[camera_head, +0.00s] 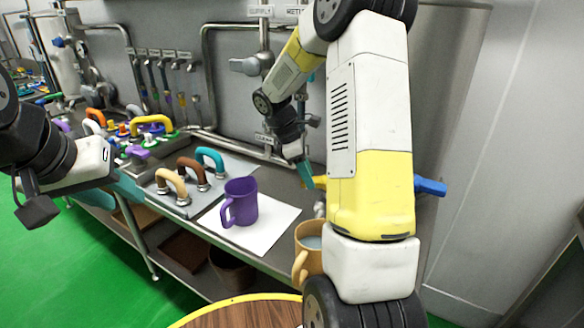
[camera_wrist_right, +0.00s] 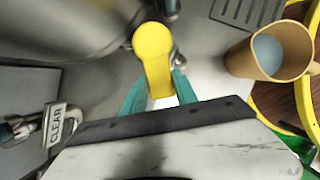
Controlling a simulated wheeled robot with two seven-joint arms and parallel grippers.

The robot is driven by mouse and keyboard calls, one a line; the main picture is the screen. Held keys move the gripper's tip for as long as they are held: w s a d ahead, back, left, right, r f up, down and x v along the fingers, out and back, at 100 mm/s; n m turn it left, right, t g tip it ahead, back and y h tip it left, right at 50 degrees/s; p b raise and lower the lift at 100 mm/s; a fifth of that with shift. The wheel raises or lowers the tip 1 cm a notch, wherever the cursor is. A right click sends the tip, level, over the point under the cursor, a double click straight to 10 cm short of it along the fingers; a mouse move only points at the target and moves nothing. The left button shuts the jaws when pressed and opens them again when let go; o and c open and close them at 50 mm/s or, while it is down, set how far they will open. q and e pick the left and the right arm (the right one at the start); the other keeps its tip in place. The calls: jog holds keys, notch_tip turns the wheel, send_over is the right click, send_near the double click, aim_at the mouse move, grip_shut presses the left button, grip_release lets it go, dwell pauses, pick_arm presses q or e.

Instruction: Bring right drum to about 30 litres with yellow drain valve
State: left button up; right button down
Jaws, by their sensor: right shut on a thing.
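The right drum (camera_head: 452,90) appears to be the large steel cylinder behind my right arm; its level cannot be read. The yellow drain valve handle (camera_wrist_right: 153,58) points toward my right gripper (camera_wrist_right: 160,92), whose teal fingers are closed around its near end. In the head view the yellow handle (camera_head: 320,182) shows only a small piece beside my right gripper (camera_head: 306,176), and my forearm hides the valve body. My left gripper (camera_head: 65,185) hangs at the left edge, away from the valve; its fingertip gap is unclear.
A tan mug (camera_head: 309,262) holding greyish liquid stands below the valve. A purple mug (camera_head: 241,201) stands on a white sheet (camera_head: 270,232). A blue handle (camera_head: 430,187) sticks out right of my arm. Several coloured handles crowd the bench at left. A CLEAR sign (camera_wrist_right: 55,130) shows in the wrist view.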

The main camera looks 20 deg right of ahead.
jog(key=shift+r, duration=0.1)
jog(key=c, duration=1)
grip_release()
jog(key=shift+o, duration=0.2)
jog(key=v, duration=0.7)
jog(key=shift+a+r, duration=0.2)
jog(key=shift+r, duration=0.1)
jog(key=shift+w, duration=0.1)
